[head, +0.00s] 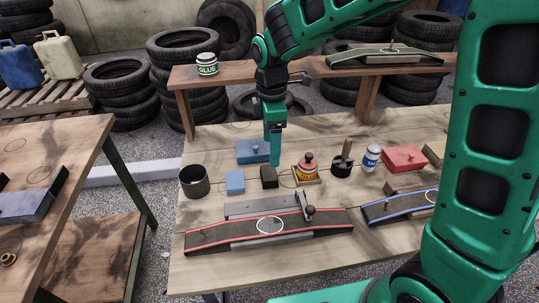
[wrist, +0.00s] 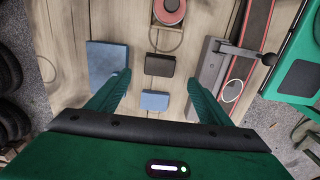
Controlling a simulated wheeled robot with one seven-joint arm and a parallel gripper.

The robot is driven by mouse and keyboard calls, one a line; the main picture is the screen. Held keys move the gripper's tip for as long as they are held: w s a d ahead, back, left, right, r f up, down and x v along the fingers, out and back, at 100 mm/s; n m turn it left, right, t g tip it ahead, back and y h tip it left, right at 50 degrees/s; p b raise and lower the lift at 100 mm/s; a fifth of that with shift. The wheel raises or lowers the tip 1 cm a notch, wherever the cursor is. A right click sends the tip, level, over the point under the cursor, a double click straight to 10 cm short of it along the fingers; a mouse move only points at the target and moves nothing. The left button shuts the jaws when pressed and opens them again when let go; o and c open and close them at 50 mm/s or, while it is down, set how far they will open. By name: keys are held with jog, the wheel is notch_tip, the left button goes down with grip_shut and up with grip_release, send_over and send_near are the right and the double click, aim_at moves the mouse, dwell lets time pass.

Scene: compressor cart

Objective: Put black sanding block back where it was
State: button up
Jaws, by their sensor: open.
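I cannot tell the exact height of the fingertips.
The small blue block (head: 235,182) and a larger blue box (head: 252,151) are close by. A long red-edged board (head: 210,236) lies in front. A raised shelf (head: 230,78) runs behind.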

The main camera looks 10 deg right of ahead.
jog(key=shift+r, duration=0.5)
jog(key=s+d+r+m, duration=0.2)
jog(key=s+d+m, duration=0.3)
jog(key=d, duration=0.5)
jog(key=s+d+r+m, duration=0.35)
jog(key=d+m, duration=0.25)
jog(key=d, duration=0.5)
jog(key=s+d+f+m, duration=0.1)
jog(key=s+d+m, duration=0.3)
jog(key=s, duration=0.5)
jog(key=s+d+m, duration=0.5)
jog(key=s+m, duration=0.4)
jog(key=shift+s+d+f, duration=0.25)
jog(key=shift+d+f, duration=0.05)
jog(key=shift+f, duration=0.1)
